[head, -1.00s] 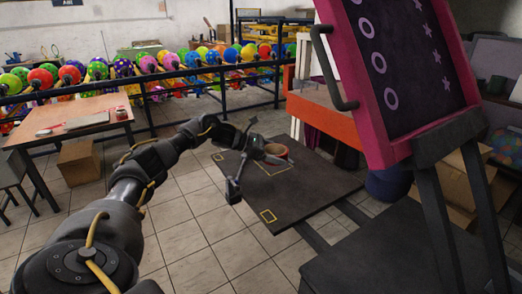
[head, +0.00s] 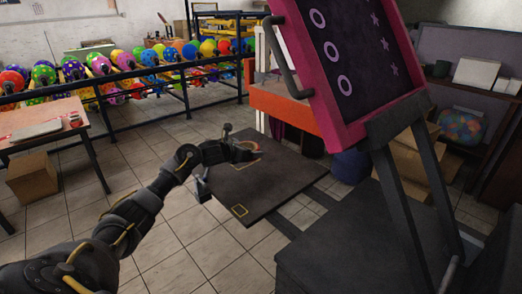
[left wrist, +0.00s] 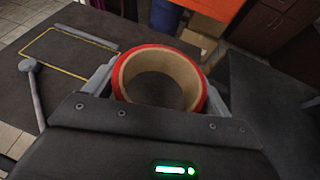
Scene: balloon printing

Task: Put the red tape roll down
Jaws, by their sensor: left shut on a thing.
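The red tape roll (left wrist: 160,82) has a red outside and a tan cardboard core. In the left wrist view it sits between the two fingers of my left gripper (left wrist: 160,90), which is shut on it. In the head view my left gripper (head: 246,151) is over the dark table (head: 278,187), and only a small part of the roll (head: 252,144) shows there. I cannot tell whether the roll touches the table. My right gripper is not in view.
The dark table (left wrist: 38,85) has a yellow outlined rectangle and another small yellow mark (head: 240,210). A pink-framed panel (head: 350,60) stands to the right. A rack of balloons (head: 130,75) is behind. A wooden table (head: 45,135) stands at the left.

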